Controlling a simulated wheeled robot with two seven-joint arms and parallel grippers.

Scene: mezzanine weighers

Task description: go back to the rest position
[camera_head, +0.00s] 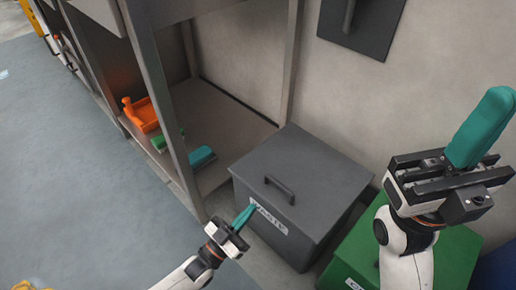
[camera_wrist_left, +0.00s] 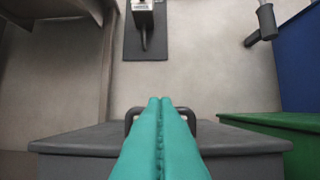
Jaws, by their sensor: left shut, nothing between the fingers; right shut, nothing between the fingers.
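My left gripper (camera_head: 243,216) has teal fingers and is low in the middle of the head view, in front of the dark grey lidded bin (camera_head: 316,185). Its fingers are shut with nothing between them. In the left wrist view the shut teal fingers (camera_wrist_left: 159,106) point at the bin's lid handle, which shows behind them; I cannot tell the gap. My right gripper (camera_head: 493,112) is raised at the right side of the head view, above the green bin (camera_head: 455,254), with its teal fingers shut and empty.
A grey open cabinet (camera_head: 232,125) stands at the left of the bin, with an orange dustpan (camera_head: 141,115), a green brush (camera_head: 160,141) and a teal brush (camera_head: 201,158) inside. A dark panel with a handle (camera_head: 362,22) is on the wall. Open floor (camera_head: 75,165) lies at left.

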